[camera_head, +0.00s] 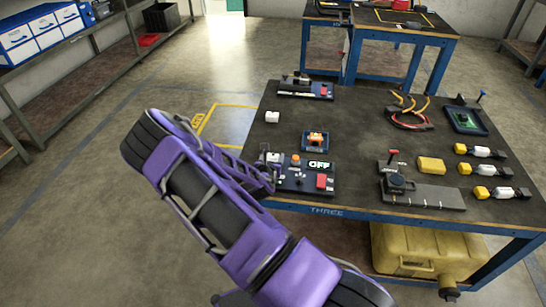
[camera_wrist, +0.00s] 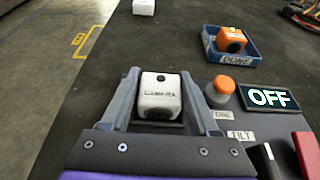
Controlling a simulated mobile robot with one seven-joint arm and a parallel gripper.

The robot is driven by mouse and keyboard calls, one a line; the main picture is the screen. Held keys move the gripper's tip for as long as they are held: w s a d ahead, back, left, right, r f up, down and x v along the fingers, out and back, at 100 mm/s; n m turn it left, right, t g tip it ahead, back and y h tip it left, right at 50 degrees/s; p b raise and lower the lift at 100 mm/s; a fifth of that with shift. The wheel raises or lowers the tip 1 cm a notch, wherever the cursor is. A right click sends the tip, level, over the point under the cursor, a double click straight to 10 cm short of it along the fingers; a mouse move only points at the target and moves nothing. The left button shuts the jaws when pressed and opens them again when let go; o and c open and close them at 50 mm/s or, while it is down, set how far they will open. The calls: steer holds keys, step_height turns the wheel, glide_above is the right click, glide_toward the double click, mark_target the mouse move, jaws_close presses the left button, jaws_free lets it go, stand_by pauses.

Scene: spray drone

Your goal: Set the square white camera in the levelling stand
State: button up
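The square white camera (camera_wrist: 160,97), with lettering on top and a dark round lens facing me, is between the two fingers of my gripper (camera_wrist: 160,88) in the wrist view. The fingers flank it closely; I cannot tell whether they press on it. It also shows small in the head view (camera_head: 273,157). The levelling stand (camera_head: 300,187) is a dark base with an orange knob (camera_wrist: 222,89), a display (camera_wrist: 269,98) reading OFF and a red block (camera_wrist: 307,153). The camera is at the stand's left end. Its underside is hidden, so its seating cannot be told.
Beyond the stand, a blue tray (camera_head: 305,144) holds an orange camera (camera_wrist: 231,39). Another white block (camera_head: 272,117) lies at the table's left edge. A grey fixture (camera_head: 430,196), a yellow block (camera_head: 431,164) and yellow-white parts are to the right. Bare tabletop lies between.

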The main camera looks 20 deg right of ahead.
steer(key=shift+o, duration=1.3)
steer(key=shift+r, duration=0.1)
steer(key=shift+a+r, duration=0.1)
steer(key=shift+r, duration=0.05)
steer(key=p+v, duration=0.1)
steer(key=v, duration=1.1)
steer(key=shift+p, duration=0.4)
